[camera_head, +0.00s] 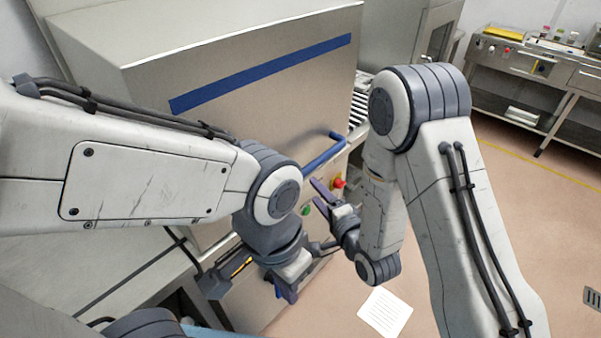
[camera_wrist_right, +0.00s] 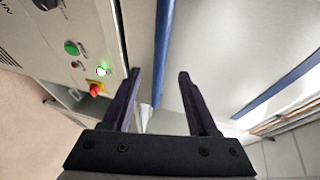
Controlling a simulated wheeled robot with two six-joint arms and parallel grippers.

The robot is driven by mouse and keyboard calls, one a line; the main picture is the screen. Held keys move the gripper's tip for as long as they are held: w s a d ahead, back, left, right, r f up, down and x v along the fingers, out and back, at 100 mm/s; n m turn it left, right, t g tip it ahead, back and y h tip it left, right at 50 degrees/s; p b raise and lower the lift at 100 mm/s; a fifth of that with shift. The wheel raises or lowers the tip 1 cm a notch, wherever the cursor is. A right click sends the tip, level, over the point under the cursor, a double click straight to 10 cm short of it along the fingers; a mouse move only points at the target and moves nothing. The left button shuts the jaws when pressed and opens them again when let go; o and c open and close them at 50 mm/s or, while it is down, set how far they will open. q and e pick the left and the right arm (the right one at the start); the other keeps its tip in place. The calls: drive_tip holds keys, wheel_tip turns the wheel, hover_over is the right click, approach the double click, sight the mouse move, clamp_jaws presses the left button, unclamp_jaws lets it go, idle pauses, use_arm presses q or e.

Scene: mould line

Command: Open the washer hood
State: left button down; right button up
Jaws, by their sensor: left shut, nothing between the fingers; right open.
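The washer hood (camera_head: 255,105) is a large steel box with a blue stripe across its front. It looks lowered. Its blue bar handle (camera_head: 325,155) sticks out at the front lower edge. My right gripper (camera_head: 322,203) is open, just below the handle. In the right wrist view the blue handle (camera_wrist_right: 164,45) runs between and beyond the two open fingers (camera_wrist_right: 158,75); I cannot tell whether they touch it. The hood's face (camera_wrist_right: 230,55) fills the right of that view. My left gripper (camera_head: 288,290) is shut and empty, pointing down low in front of the washer.
A control panel beside the handle has a red knob (camera_head: 338,183) and a green button (camera_wrist_right: 71,48). A steel bench (camera_head: 555,65) stands at the back right. A paper sheet (camera_head: 385,312) lies on the floor. Floor at the right is clear.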

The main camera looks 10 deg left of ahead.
sight(303, 177)
drive_tip(key=b+x, duration=0.3)
drive_tip(key=x, duration=0.6)
drive_tip(key=shift+w+a, duration=0.15)
drive_tip(key=shift+w, duration=0.05)
drive_tip(key=shift+w+a, duration=0.25)
drive_tip(key=shift+w, duration=0.15)
clamp_jaws()
drive_tip(key=shift+f, duration=0.1)
idle(1.0)
